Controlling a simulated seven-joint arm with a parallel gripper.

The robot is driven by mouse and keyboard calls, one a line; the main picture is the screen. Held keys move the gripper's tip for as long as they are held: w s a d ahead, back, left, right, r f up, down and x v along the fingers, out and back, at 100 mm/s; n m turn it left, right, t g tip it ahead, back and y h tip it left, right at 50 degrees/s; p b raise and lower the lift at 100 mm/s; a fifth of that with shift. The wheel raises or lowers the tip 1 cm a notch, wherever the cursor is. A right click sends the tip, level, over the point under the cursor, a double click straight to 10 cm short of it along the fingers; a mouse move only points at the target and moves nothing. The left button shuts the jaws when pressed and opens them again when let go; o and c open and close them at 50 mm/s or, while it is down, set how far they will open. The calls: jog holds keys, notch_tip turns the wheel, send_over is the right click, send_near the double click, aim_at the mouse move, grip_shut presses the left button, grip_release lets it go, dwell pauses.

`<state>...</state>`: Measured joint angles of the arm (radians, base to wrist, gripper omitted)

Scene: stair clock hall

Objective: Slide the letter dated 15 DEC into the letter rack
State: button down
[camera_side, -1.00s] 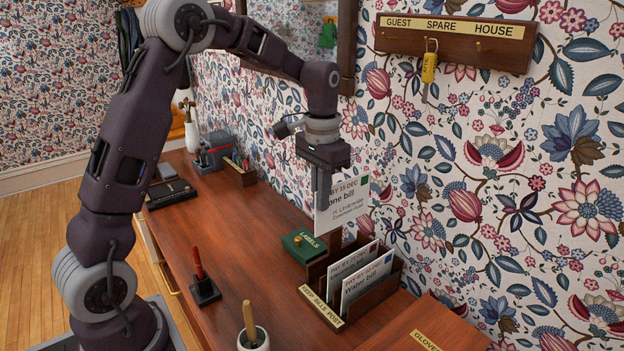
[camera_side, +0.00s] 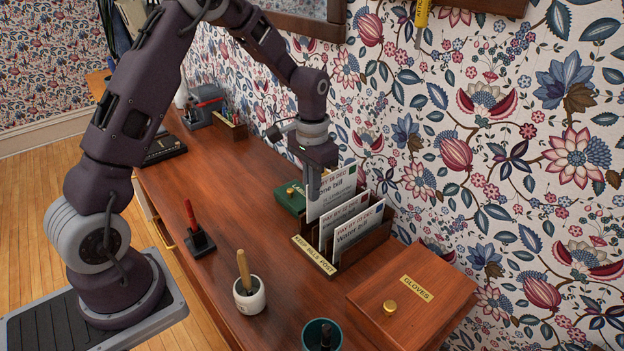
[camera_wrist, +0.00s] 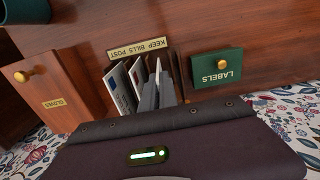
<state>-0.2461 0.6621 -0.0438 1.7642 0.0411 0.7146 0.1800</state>
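The letter dated 15 DEC (camera_side: 336,190), a white bill with print, is upright in my gripper (camera_side: 314,190). The fingers are shut on its left edge in the side view. The letter rack (camera_side: 375,240) is a dark wooden holder with a brass plate reading KEEP BILLS POST (camera_side: 314,255). The 15 DEC letter is low at the rack's far end; its lower edge is hard to see, so I cannot tell how deep it sits. Two other letters (camera_side: 358,228) stand in the rack. In the wrist view my gripper (camera_wrist: 157,88) is over the rack, beside those letters.
A green LABELS box (camera_side: 290,197) stands close beyond the rack. A wooden GLOVES box (camera_side: 415,300) is at the near right. The patterned wall is close behind the rack.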

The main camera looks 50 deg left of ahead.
jog(key=shift+f, duration=2.3)
jog(key=c, duration=1.2)
grip_release()
jog(key=shift+o, duration=0.2)
jog(key=shift+r, duration=3.5)
